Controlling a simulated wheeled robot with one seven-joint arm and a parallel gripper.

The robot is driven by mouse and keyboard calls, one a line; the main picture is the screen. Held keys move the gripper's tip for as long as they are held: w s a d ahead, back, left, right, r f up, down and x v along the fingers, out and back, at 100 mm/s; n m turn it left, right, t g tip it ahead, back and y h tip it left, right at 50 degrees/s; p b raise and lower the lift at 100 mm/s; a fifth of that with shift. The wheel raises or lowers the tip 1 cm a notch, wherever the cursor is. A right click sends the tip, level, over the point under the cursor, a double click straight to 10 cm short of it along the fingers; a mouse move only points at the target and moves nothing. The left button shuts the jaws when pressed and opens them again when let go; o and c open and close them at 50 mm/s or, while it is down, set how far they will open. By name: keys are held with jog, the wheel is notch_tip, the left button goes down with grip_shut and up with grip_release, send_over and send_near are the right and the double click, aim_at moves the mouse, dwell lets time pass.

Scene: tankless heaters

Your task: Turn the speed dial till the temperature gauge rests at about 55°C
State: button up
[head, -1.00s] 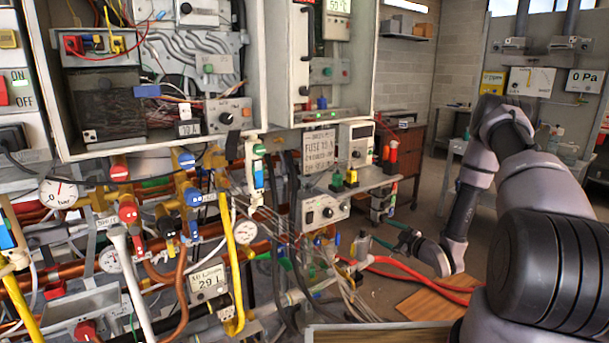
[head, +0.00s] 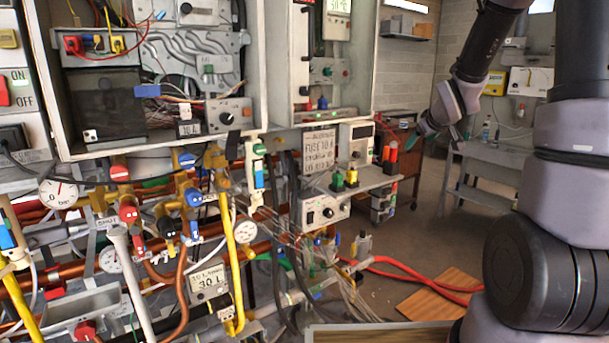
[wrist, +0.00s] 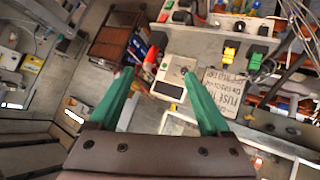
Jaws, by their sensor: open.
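My gripper (head: 428,126) is open and empty, raised right of the heater panel in the head view. Its two teal fingers (wrist: 158,76) are spread in the wrist view, with a white box with a display (wrist: 168,88) beyond them. No dial is legibly marked as speed. Black round knobs show on a grey box (head: 228,118) in the left cabinet and on a white box (head: 328,212) below the fuse sign.
Two open cabinets hang above crowded pipes, valves and hoses. A shelf (head: 375,183) with green and yellow plugs (head: 351,177) juts out below the fuse sign (head: 319,150). A red cart (head: 405,150) and grey table (head: 480,150) stand behind. Free floor lies right of the pipes.

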jog(key=s+a+r+m+g+y, duration=0.1)
jog(key=s+a+r+m, duration=0.1)
jog(key=s, duration=0.8)
jog(key=s+a+r+m+g+y, duration=0.1)
jog(key=s+a+r+m, duration=0.2)
jog(key=s+r, duration=0.3)
jog(key=s+a+r+m+g, duration=0.1)
jog(key=s+a+r+m, duration=0.2)
jog(key=s, duration=1.1)
jog(key=shift+s+a+r+y, duration=0.25)
jog(key=shift+a+r+y, duration=0.15)
jog(key=shift+a+r, duration=0.2)
dwell(4.4)
